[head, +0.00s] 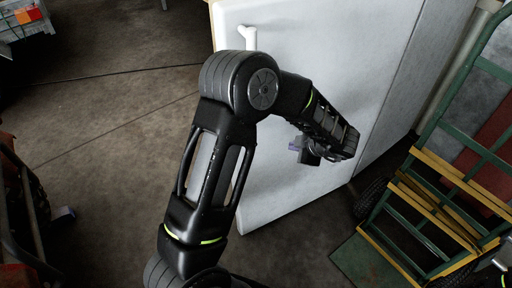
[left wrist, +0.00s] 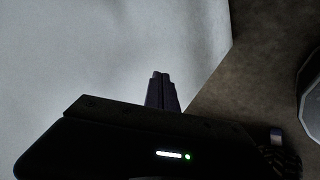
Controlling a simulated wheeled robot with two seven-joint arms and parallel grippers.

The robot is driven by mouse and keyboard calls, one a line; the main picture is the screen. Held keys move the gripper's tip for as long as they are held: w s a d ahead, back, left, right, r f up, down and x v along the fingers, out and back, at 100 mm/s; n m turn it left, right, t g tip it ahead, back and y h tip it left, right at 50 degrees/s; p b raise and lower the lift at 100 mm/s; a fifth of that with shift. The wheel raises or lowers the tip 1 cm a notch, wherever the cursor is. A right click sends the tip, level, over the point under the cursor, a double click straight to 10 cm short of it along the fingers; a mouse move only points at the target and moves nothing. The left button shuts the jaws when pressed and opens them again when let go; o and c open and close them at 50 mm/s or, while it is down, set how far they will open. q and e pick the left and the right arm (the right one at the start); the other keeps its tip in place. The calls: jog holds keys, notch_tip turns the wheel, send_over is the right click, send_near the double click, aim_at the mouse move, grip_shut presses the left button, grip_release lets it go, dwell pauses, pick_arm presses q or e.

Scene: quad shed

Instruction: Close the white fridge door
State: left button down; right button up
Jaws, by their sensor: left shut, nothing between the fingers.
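The white fridge door (head: 300,40) stands upright in the middle of the head view, with a white handle (head: 250,40) near its upper left edge. White fridge surface (head: 425,60) continues to its right. How far the door stands open is hard to tell. My left arm reaches across the door.
A green and yellow hand truck (head: 425,215) with black wheels stands close to the right of the fridge. Dark equipment (head: 25,215) is at the left edge, and a crate (head: 25,22) is at the top left. The concrete floor (head: 110,110) left of the door is clear.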

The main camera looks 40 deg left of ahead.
pick_arm(q)
jog(key=s+r+n+g, duration=0.1)
jog(key=s+n+g, duration=0.4)
jog(key=s, duration=0.2)
jog(key=shift+s+r+n, duration=0.3)
jog(key=shift+s+r, duration=0.1)
jog(key=b, duration=0.1)
send_near(256, 159)
jog(key=shift+s+a+f, duration=0.9)
jog(key=shift+a+f, duration=0.15)
jog(key=shift+a, duration=0.05)
jog(key=shift+s+a+f, duration=0.85)
jog(key=shift+a+f, duration=0.2)
jog(key=shift+a, duration=0.05)
